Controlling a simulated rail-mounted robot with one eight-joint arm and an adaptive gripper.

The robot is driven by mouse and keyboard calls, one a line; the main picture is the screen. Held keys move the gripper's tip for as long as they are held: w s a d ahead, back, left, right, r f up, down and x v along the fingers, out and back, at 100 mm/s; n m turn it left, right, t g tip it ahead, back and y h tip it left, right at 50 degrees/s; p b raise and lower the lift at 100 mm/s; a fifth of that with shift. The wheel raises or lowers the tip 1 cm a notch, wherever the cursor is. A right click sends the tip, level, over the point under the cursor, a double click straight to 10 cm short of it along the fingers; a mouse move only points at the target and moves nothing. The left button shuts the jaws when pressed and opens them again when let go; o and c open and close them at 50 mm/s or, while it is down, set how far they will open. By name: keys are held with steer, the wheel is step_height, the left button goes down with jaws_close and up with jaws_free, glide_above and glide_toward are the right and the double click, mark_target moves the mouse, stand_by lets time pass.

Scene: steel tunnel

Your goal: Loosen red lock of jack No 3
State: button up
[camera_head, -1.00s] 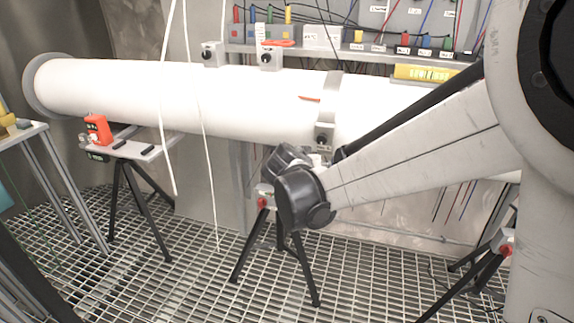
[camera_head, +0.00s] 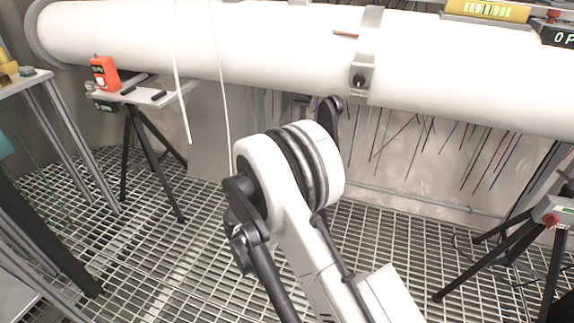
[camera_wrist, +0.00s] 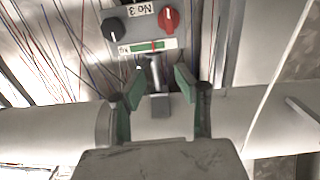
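Jack No 3 shows in the wrist view as a grey box (camera_wrist: 142,24) with an upside-down "No 3" label. Its red lock (camera_wrist: 168,19) is a red knob on the right, and a black knob (camera_wrist: 112,28) sits on the left. A green level strip lies just below the knobs. My gripper (camera_wrist: 156,88) is open, its two green-padded fingers apart below the box in the picture. A grey post shows between the fingers, and I cannot tell its depth. Neither finger touches the red lock. In the head view my arm hides this jack.
A large white pipe (camera_head: 250,50) runs across the back. Another tripod jack with a red knob (camera_head: 551,220) stands at right. A tripod at left carries an orange device (camera_head: 104,73). White cords hang at left. The grated floor (camera_head: 150,270) is partly clear.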

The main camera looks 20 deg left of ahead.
step_height(320, 180, down, 4)
steer(key=s+a, duration=0.1)
steer(key=a, duration=0.1)
steer(key=shift+t+y, duration=0.3)
steer(key=w+b, duration=0.1)
steer(key=w, duration=0.3)
steer(key=w+b, duration=0.2)
steer(key=w, duration=0.3)
steer(key=w+b, duration=0.1)
steer(key=w, duration=0.3)
steer(key=shift+w+d, duration=0.3)
steer(key=shift+w, duration=0.05)
jaws_close()
